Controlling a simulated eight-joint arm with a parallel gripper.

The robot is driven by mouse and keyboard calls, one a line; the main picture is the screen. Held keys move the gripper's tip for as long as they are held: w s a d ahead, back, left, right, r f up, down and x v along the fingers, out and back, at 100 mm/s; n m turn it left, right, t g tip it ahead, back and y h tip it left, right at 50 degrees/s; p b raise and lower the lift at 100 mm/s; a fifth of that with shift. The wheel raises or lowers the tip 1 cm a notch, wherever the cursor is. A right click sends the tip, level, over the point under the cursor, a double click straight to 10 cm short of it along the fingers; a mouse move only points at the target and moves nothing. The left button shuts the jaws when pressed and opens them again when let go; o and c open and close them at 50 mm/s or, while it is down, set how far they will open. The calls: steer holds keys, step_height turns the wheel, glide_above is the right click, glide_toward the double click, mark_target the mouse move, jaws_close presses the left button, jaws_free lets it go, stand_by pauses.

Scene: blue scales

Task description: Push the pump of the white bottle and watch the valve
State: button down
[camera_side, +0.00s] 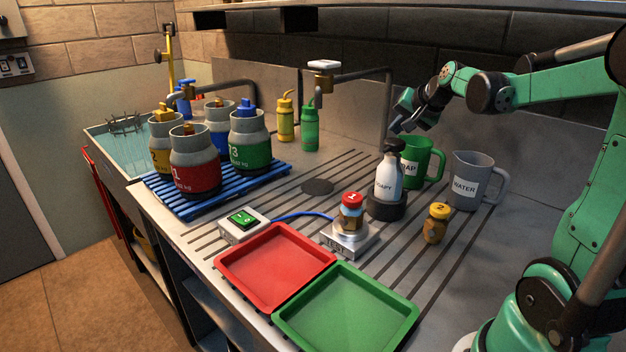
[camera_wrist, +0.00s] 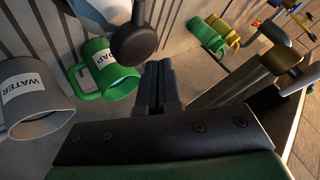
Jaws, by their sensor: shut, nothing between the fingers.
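A green mug (camera_side: 424,158) and grey WATER mug (camera_side: 471,183) stand close right of the bottle. A yellow-capped jar (camera_side: 436,224) stands in front. Red (camera_side: 268,266) and green (camera_side: 346,310) trays lie in front. Several gas cylinders stand on a blue rack (camera_side: 214,198) at left.

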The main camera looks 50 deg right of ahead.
mark_target(397, 142)
steer(key=shift+r, duration=0.1)
steer(key=shift+r, duration=2.4)
